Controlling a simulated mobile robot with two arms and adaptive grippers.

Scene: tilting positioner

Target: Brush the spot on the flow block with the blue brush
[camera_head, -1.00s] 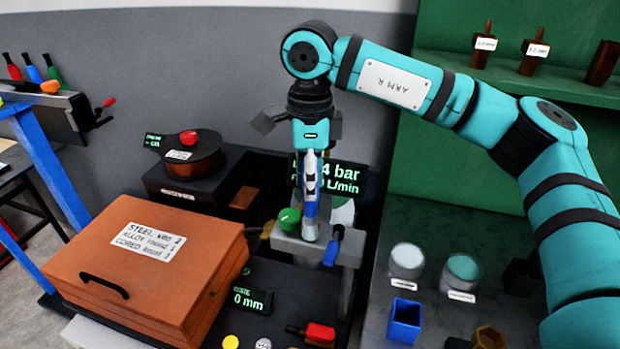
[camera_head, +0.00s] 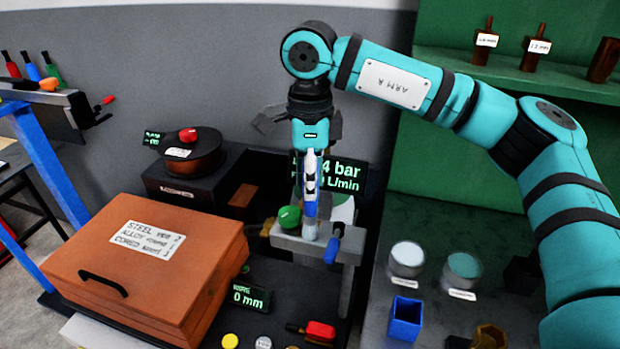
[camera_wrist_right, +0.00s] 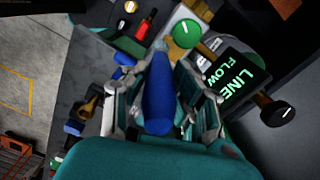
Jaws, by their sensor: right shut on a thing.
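My right gripper (camera_head: 309,178) is shut on the blue brush (camera_head: 310,208), which stands nearly upright, its lower end at the grey flow block (camera_head: 290,243). Whether the brush touches the block, I cannot tell. In the right wrist view the blue handle (camera_wrist_right: 158,95) lies between the fingers of the right gripper (camera_wrist_right: 160,80). The flow block carries a green knob (camera_head: 289,217) on its left and a blue lever (camera_head: 333,246) on its right. The spot cannot be made out; the brush and gripper cover part of the block. My left gripper is out of view.
A flow display (camera_head: 345,175) stands behind the block. An orange-brown box (camera_head: 140,260) is at the left, a wire spool (camera_head: 193,160) behind it. Two round pots (camera_head: 406,260) and a blue square cup (camera_head: 405,318) stand right. A red-handled tool (camera_head: 320,332) lies in front.

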